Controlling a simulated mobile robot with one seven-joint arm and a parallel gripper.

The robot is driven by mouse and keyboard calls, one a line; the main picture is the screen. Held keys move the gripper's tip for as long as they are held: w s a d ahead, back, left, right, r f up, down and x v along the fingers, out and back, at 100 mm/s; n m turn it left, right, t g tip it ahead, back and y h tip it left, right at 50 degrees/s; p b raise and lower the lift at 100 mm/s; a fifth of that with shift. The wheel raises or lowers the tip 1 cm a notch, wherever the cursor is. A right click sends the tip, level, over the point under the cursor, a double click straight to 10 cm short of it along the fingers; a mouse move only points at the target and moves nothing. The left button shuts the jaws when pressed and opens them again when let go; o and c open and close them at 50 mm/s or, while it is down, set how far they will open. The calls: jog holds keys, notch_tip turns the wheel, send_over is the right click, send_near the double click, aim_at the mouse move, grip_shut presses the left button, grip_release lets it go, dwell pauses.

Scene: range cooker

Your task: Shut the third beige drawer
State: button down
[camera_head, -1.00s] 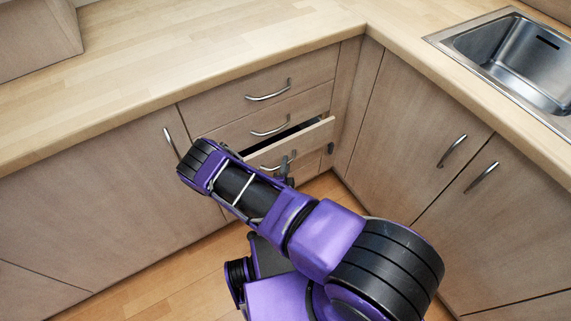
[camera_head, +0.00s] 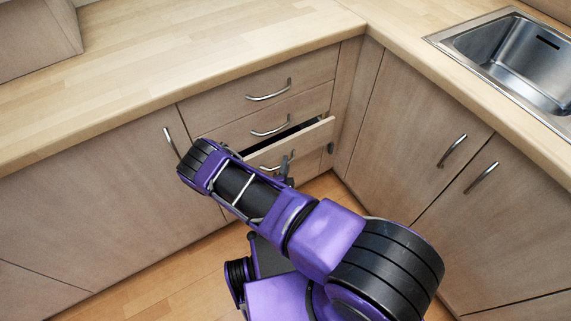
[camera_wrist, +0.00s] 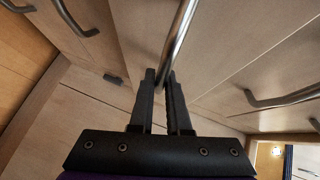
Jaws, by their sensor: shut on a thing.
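The third beige drawer (camera_head: 312,138) stands partly open in the head view, below two shut drawers, with a dark gap showing behind its front's top edge. My gripper (camera_head: 287,164) is at this drawer's front, with my forearm hiding its left part. In the wrist view the drawer's metal bar handle (camera_wrist: 183,32) runs down to the fingertips of my gripper (camera_wrist: 162,82). The two dark fingers are close together and shut on the handle. The exact contact at the tips is hard to see.
The top drawer's handle (camera_head: 268,91) and the second drawer's handle (camera_head: 270,127) stick out above. Cupboard doors (camera_head: 430,135) flank the corner on the right. The worktop (camera_head: 200,50) overhangs the drawers, and a sink (camera_head: 515,60) is at right. Wooden floor (camera_head: 165,275) is clear at lower left.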

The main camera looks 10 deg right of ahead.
aim_at(278, 157)
jog(key=shift+w+a+r, duration=0.1)
jog(key=shift+w+a, duration=0.15)
jog(key=shift+w, duration=0.45)
jog(key=shift+w+a+f, duration=0.1)
jog(key=shift+w+a, duration=0.15)
jog(key=shift+w, duration=0.5)
jog(key=shift+w+a+r, duration=0.1)
jog(key=shift+w+a, duration=0.15)
jog(key=shift+w, duration=0.45)
jog(key=c, duration=1.2)
grip_release()
jog(key=shift+o, duration=0.2)
